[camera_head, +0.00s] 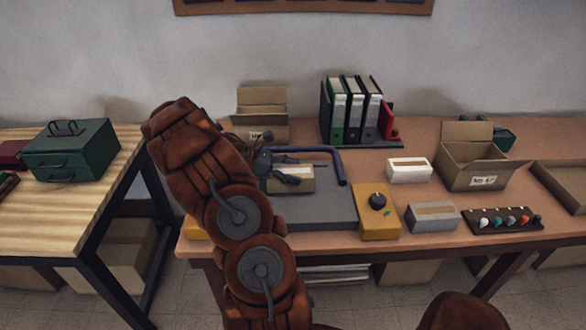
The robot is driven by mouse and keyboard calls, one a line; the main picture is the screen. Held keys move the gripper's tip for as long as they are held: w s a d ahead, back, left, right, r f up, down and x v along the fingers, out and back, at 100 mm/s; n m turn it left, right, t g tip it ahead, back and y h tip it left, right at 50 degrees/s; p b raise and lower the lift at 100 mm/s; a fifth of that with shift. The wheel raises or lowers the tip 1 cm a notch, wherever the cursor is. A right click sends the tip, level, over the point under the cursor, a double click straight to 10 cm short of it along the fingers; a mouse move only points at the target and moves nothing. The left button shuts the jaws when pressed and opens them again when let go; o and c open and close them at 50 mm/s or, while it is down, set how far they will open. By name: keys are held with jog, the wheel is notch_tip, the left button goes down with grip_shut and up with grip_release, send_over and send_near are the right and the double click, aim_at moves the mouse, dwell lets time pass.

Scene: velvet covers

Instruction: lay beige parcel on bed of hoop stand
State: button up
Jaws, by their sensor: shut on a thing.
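The beige parcel (299,184) is a small box with a pale top, partly hidden by my gripper's dark fingers. My gripper (285,178) is shut on it, with the arm reaching in from the front left. The hoop stand has a flat dark grey bed (315,211), a blue bar hoop (341,166) and a yellow block with a black knob (377,213) at its right. The parcel is over the back part of the bed, by the hoop. I cannot tell whether it touches the bed or is just above it.
A white box (408,170) and a grey box (433,216) stand right of the stand. Beyond are an open carton (473,167) and a strip of coloured knobs (503,221). Binders (357,110) and another open carton (261,112) stand behind. A green toolbox (70,150) sits on the left table.

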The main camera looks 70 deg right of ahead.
jog(key=shift+f, duration=0.25)
jog(key=o, duration=1.6)
jog(key=shift+o, duration=0.2)
jog(key=v, duration=1.2)
jog(key=shift+a+f, duration=0.1)
